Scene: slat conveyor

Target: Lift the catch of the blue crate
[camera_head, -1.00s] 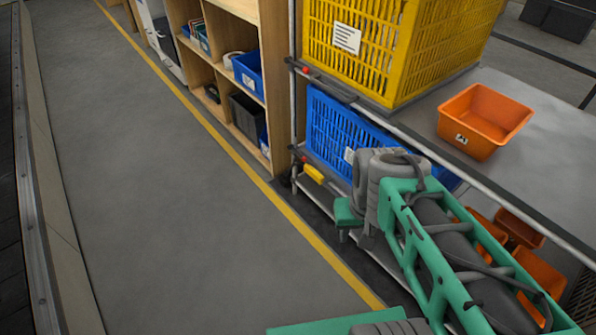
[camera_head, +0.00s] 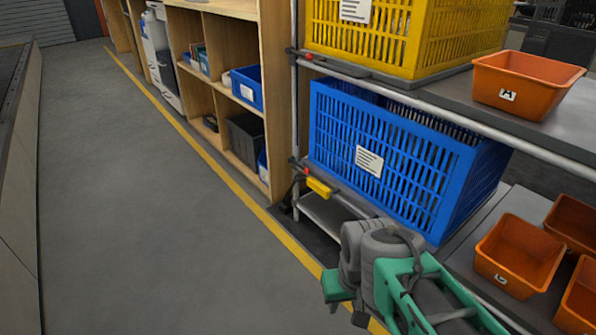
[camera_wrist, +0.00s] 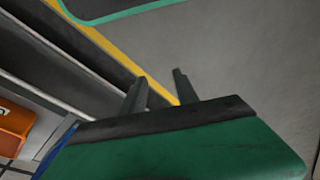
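The blue crate (camera_head: 440,180) sits on the middle shelf of the rack in the head view, with a white label on its front. A yellow catch with a red end (camera_head: 318,187) is at the shelf's front left, by the post, below the crate's front left corner. My gripper (camera_head: 344,308) is in front of the rack, lower in the picture than the catch and apart from it. In the wrist view its two dark fingers (camera_wrist: 158,88) stand apart with nothing between them. A blue sliver at the wrist view's lower left may be the crate; the catch is not identifiable there.
A yellow crate (camera_head: 460,32) stands on the shelf above, beside an orange bin (camera_head: 520,88). More orange bins (camera_head: 518,255) are right of the blue crate. A wooden cubby shelf (camera_head: 278,100) stands left of the rack. The grey floor (camera_head: 130,190) is clear.

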